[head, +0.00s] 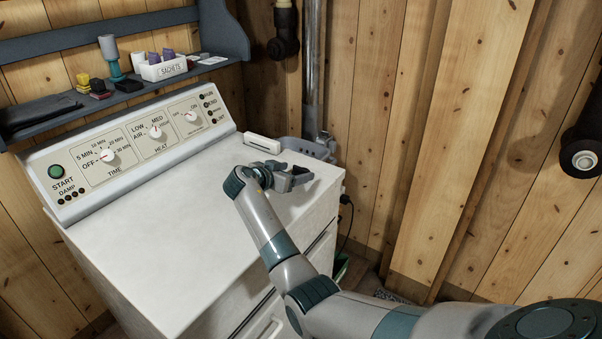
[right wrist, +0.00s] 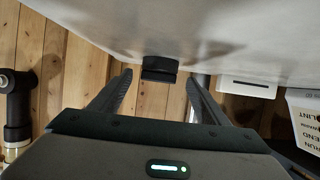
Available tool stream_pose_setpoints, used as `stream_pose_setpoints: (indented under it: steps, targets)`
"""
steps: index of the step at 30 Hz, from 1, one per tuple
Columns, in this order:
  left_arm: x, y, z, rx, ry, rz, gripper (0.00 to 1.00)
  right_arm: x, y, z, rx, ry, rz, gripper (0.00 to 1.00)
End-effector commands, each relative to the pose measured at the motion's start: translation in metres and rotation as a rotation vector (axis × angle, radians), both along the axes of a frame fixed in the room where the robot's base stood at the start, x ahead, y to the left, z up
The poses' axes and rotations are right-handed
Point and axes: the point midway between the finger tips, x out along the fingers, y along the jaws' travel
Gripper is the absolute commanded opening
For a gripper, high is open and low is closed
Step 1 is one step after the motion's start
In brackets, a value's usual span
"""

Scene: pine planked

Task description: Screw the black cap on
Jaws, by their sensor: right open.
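The black cap (right wrist: 160,68) shows in the right wrist view, which is upside down. It rests on the white top of the machine (head: 190,225), near the back right corner. My right gripper (head: 296,176) is open, low over that corner. Its two fingers reach toward the cap on either side, and I see a gap on both sides. In the head view the gripper hides most of the cap, and I cannot make it out clearly. My left gripper is not in view.
A white box (head: 262,143) lies behind the gripper, beside a grey-blue basket (head: 318,148). A black pipe fitting (head: 284,32) hangs on the back wall, and another (head: 582,158) on the right wall. The shelf (head: 130,95) holds several small items. The machine's left top is clear.

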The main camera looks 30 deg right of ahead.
Motion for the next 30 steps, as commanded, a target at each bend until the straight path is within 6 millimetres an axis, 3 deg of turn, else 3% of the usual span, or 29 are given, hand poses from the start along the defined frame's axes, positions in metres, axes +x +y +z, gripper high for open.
stream_pose_setpoints:
  steps: [4,9,26,30]
  targets:
    - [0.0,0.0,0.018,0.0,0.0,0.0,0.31,0.005,-0.019,0.003,-0.002,0.002,-0.002,0.69]
    - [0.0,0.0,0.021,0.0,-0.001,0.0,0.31,0.011,-0.032,-0.007,-0.002,0.002,0.0,0.69]
    - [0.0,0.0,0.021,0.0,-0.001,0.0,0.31,0.013,-0.036,-0.01,0.0,0.0,0.0,0.69]
    - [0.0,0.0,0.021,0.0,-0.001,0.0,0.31,0.013,-0.036,-0.01,0.0,0.0,0.0,0.41]
